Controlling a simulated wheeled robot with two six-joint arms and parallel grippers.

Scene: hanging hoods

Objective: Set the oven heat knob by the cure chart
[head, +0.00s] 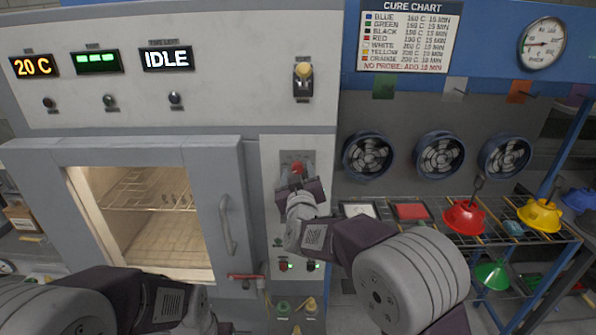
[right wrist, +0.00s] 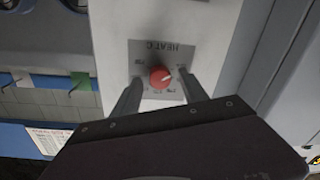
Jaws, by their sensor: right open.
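The red heat knob (right wrist: 160,77) sits on a grey plate marked HEAT C (right wrist: 180,48) in the right wrist view. It also shows in the head view (head: 297,167), partly hidden by my right gripper. My right gripper (right wrist: 161,88) is open, its fingers on either side of the knob; I cannot tell whether they touch it. The knob's pale pointer mark is visible, but the scale numbers are too small to read. The cure chart (head: 409,36) hangs at the top right and lists colours with temperatures and minutes. My left arm is at lower left; its fingers are not seen.
The oven door (head: 225,205) has a window showing an empty-looking rack. Red (head: 463,217) and yellow (head: 540,215) hoods are on the right rack.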

